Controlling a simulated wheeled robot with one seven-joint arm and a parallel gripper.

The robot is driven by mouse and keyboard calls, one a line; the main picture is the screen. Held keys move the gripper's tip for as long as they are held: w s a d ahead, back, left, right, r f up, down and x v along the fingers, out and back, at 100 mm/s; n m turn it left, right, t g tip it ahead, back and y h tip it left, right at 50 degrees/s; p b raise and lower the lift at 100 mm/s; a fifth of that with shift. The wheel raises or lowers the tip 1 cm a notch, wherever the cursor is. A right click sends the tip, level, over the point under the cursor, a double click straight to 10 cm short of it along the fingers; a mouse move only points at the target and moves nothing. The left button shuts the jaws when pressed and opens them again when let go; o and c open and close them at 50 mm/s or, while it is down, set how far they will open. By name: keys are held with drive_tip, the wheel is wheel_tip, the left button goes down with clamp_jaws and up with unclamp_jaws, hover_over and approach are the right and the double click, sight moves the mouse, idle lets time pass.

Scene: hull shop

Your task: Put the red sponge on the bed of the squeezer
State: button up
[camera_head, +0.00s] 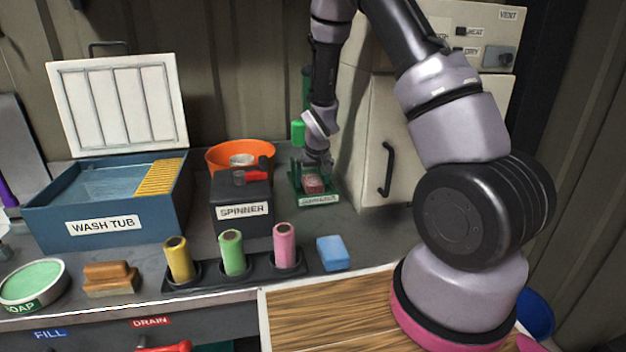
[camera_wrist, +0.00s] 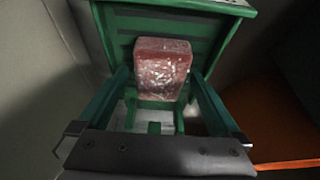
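The red sponge (camera_head: 314,186) sits low in the green squeezer (camera_head: 318,200), beside the pale cabinet. In the wrist view the sponge (camera_wrist: 162,68) lies on the green bed of the squeezer (camera_wrist: 185,20), in front of its labelled edge. My gripper (camera_head: 316,168) is just above the sponge, pointing down into the squeezer. In the wrist view its fingers stand apart, one to each side of the sponge, with gaps showing, so it looks open and empty. The underside of the sponge is hidden.
An orange bowl (camera_head: 262,151) and the spinner (camera_head: 240,205) stand just left of the squeezer. The cabinet (camera_head: 388,130) is close on its right. A blue sponge (camera_head: 332,252) and a black rack (camera_head: 205,275) of coloured rolls lie in front. The wash tub (camera_head: 70,210) is farther left.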

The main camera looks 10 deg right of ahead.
drive_tip(key=v, duration=1.2)
drive_tip(key=shift+s+r, duration=0.1)
drive_tip(key=shift+s, duration=0.05)
